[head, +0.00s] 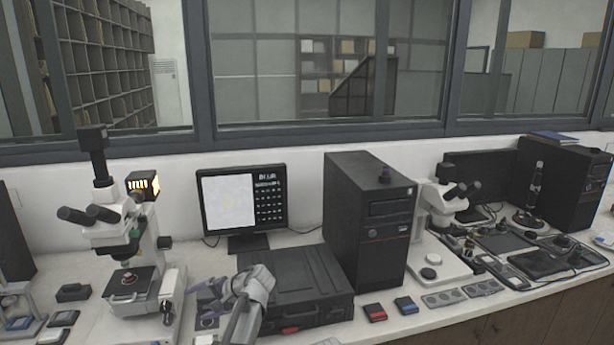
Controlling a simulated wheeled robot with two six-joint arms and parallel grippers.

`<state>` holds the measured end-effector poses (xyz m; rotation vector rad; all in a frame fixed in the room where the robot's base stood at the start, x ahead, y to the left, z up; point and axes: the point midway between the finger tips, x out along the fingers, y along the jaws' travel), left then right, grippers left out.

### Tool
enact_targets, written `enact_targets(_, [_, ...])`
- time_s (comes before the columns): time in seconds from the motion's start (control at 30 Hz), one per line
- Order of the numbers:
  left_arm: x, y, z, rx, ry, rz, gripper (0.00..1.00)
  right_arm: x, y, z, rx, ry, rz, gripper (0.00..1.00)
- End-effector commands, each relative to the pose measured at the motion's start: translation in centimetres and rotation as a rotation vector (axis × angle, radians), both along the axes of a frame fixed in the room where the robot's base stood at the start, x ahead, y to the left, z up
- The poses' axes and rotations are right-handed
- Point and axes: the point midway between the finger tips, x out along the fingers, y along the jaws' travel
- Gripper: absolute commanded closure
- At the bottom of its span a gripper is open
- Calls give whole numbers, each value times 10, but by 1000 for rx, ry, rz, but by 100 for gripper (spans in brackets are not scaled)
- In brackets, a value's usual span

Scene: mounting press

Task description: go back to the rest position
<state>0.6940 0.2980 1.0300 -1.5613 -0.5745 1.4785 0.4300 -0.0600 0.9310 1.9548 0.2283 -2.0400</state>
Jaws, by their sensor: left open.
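My left gripper (208,301) is low in the head view, left of centre, with its grey wrist (254,283) just in front of the black case. Its fingers point left, toward the gap beside the microscope, and they are open. I see nothing held between them, though the fingers are small and partly blurred. My right gripper is not in view.
A white microscope (128,245) stands left of the gripper. A flat black case (296,284) lies close on its right. Behind are a monitor (243,203) and a black computer tower (368,215). Red (375,312) and blue (405,305) small boxes lie near the front edge.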

Motion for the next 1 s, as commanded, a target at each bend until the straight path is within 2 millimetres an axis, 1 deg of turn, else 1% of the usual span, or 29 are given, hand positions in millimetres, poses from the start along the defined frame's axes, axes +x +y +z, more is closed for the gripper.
enact_targets(0.03, [-26,-20,-21,-68,3,-4,7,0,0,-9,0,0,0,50])
enact_targets(0.07, [-39,-32,-32,-115,6,-4,7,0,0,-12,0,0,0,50])
enact_targets(0.1, [-57,-51,-47,-181,12,-4,7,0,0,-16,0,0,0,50])
enact_targets(0.17, [-84,-78,-68,-284,27,-2,7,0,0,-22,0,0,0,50])
enact_targets(0.2, [-103,-96,-81,-350,39,0,7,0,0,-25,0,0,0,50])
enact_targets(0.27, [-131,-123,-99,-446,63,3,7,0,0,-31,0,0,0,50])
enact_targets(0.3, [-149,-140,-109,-507,79,6,7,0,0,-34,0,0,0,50])
enact_targets(0.4, [-192,-177,-128,-640,126,14,7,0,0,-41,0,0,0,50])
enact_targets(0.5, [-226,-205,-140,-743,171,21,7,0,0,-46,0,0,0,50])
enact_targets(0.6, [-250,-224,-146,-813,205,26,7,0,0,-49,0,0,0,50])
enact_targets(0.7, [-262,-234,-149,-850,226,30,7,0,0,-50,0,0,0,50])
enact_targets(0.8, [-265,-237,-149,-865,233,33,7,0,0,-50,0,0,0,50])
enact_targets(1.0, [-265,-238,-149,-865,233,33,7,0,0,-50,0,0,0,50])
